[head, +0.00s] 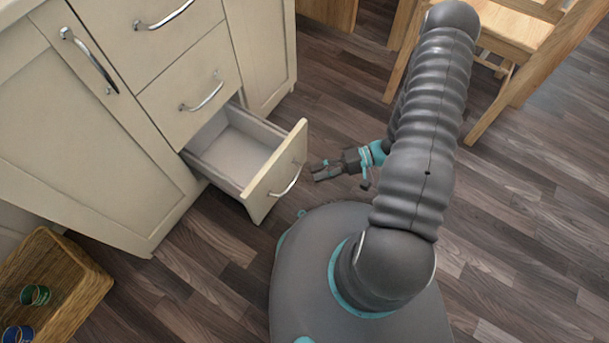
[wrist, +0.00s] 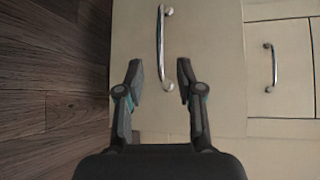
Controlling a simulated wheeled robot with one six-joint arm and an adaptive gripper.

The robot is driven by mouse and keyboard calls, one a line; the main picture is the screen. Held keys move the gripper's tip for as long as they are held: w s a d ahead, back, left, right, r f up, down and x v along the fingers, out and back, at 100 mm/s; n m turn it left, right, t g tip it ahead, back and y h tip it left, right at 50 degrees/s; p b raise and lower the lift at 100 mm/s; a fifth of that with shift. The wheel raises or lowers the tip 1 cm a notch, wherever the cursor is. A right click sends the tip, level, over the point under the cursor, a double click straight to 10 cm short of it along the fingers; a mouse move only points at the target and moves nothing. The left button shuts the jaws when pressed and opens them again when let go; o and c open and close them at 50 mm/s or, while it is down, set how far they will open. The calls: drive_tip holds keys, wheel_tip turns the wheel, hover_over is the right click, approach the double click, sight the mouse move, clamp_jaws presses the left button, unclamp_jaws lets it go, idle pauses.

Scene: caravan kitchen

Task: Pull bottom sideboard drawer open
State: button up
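The bottom sideboard drawer (head: 274,173) stands pulled out from the cream sideboard, and its pale inside looks empty. Its silver bar handle (head: 287,181) is on the front panel. In the wrist view the handle (wrist: 162,50) lies just beyond my fingertips and between their lines. My gripper (head: 318,171) is to the right of the drawer front in the head view, apart from the handle. In the wrist view my gripper (wrist: 160,76) has its two fingers spread, with nothing between them.
Closed drawers with handles (head: 204,98) are above the open one. A cupboard door with a handle (head: 88,58) is at the left. A wicker basket (head: 85,290) stands on the floor at lower left. A wooden chair (head: 520,40) is at upper right. Floor between is clear.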

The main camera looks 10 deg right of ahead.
drive_tip(key=shift+v, duration=1.95)
drive_tip(key=s+d+r+m+g+h, duration=0.2)
drive_tip(key=s+m+g+h, duration=0.15)
drive_tip(key=s, duration=0.25)
drive_tip(key=w+d+r+h+p, duration=0.15)
drive_tip(key=r+h, duration=0.25)
drive_tip(key=r, duration=0.4)
drive_tip(key=d+r+h, duration=0.2)
drive_tip(key=r+h, duration=0.1)
drive_tip(key=r, duration=0.5)
drive_tip(key=s+a+r+n+t+h+p, duration=0.1)
drive_tip(key=r+t, duration=0.4)
drive_tip(key=r, duration=0.9)
drive_tip(key=s+a+r+n+t+h+p, duration=0.1)
drive_tip(key=s+a+r+n+t+h, duration=0.2)
drive_tip(key=r, duration=1.1)
drive_tip(key=shift+a+r+n+t+h+p, duration=0.15)
drive_tip(key=shift+a+n+t+h+p, duration=0.3)
drive_tip(key=shift+a+t, duration=0.45)
